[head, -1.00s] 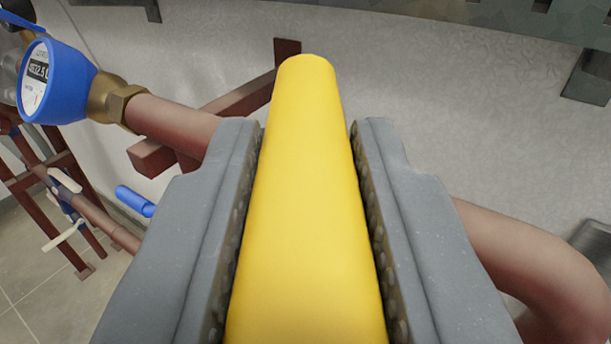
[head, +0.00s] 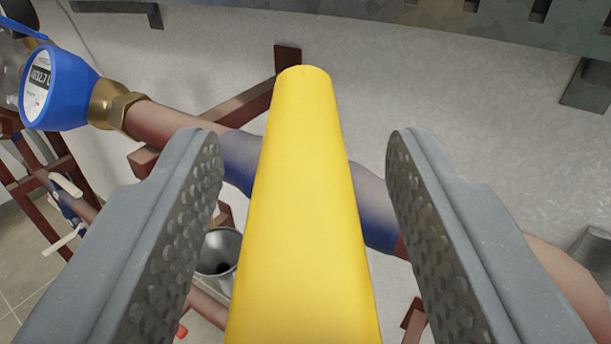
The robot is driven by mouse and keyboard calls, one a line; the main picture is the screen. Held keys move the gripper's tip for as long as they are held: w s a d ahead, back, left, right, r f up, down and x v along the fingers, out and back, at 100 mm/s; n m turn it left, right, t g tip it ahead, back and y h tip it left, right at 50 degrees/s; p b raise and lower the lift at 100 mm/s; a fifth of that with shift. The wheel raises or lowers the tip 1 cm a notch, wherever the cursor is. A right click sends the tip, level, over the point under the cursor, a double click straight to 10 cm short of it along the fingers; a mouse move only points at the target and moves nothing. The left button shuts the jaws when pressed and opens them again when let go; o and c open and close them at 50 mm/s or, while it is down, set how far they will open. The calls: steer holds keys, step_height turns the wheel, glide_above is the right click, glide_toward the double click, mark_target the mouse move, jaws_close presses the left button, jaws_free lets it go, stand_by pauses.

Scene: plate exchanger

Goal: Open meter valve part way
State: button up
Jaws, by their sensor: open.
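A yellow valve handle (head: 308,200) points away from me up the middle of the head view. My gripper (head: 302,150) is open, with one grey finger on each side of the handle and a clear gap on both sides. Behind the handle runs a brown pipe with a blue-tinted section (head: 370,210); the valve body itself is hidden by the handle. A blue round meter (head: 52,88) with a small digit display sits on the same pipe at the upper left, joined by a brass nut (head: 112,103).
A pale wall (head: 400,70) stands close behind the pipe. A brown bracket (head: 240,105) holds out from it. A metal cup-like vessel (head: 218,255) shows below the pipe. More pipes and pale-handled valves (head: 66,187) are at the left.

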steer(key=s+p, duration=0.3)
steer(key=s, duration=1)
steer(key=shift+s, duration=0.3)
steer(key=s+a+r+g+p, duration=0.1)
steer(key=s+r, duration=0.3)
steer(key=r, duration=0.5)
steer(key=s+a+r+p, duration=0.3)
steer(key=s+r, duration=0.1)
steer(key=r, duration=0.5)
steer(key=s+a+r+g+p, duration=0.1)
steer(key=s+a+r+p, duration=0.1)
steer(key=s+r, duration=0.3)
step_height(320, 180, up, 5)
steer(key=shift+f+g+p, duration=0.2)
steer(key=shift+g+p, duration=0.1)
steer(key=shift+p, duration=0.05)
